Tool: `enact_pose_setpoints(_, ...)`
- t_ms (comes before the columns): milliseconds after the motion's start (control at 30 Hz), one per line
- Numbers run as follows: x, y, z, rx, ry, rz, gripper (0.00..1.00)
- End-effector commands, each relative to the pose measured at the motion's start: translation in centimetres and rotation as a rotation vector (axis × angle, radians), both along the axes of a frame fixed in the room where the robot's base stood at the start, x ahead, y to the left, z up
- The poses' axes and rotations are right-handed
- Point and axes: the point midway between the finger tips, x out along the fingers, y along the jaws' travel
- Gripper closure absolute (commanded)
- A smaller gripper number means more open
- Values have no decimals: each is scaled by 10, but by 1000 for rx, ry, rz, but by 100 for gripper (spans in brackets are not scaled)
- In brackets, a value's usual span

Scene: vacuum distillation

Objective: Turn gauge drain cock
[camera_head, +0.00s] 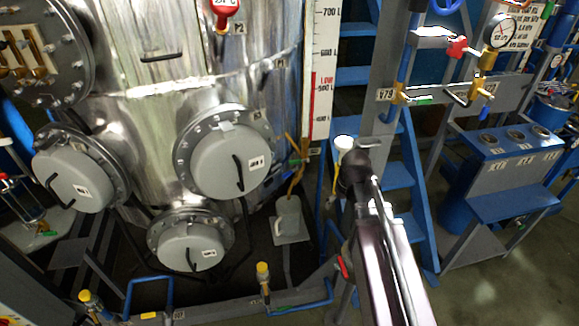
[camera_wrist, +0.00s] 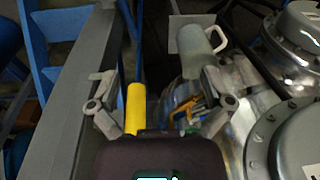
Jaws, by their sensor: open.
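In the wrist view, small orange-yellow fittings (camera_wrist: 183,115) show between the fingers, partly hidden by the gripper body. My gripper (camera_wrist: 162,100) is open and empty. A yellow cylinder (camera_wrist: 135,108) shows beside the left finger; I cannot tell whether they touch. In the head view my arm hides the fingers.
A grey jug (camera_head: 289,217) sits on a small plate below the pipework; it also shows in the wrist view (camera_wrist: 195,45). The steel vessel (camera_head: 160,110) with round grey covers is left. A grey post and blue stairs (camera_head: 398,175) stand close right. A blue console (camera_head: 510,160) is farther right.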

Motion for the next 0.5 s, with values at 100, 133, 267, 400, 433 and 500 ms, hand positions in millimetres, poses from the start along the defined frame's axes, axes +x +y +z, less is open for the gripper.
enact_pose_setpoints(100,49,35,34,31,-63,148,0)
enact_pose_setpoints(133,59,43,40,39,-81,184,0)
enact_pose_setpoints(267,98,80,63,68,-153,332,0)
enact_pose_setpoints(400,126,110,81,86,-214,448,0)
enact_pose_setpoints(433,130,115,84,89,-224,466,0)
enact_pose_setpoints(500,137,124,88,93,-243,498,0)
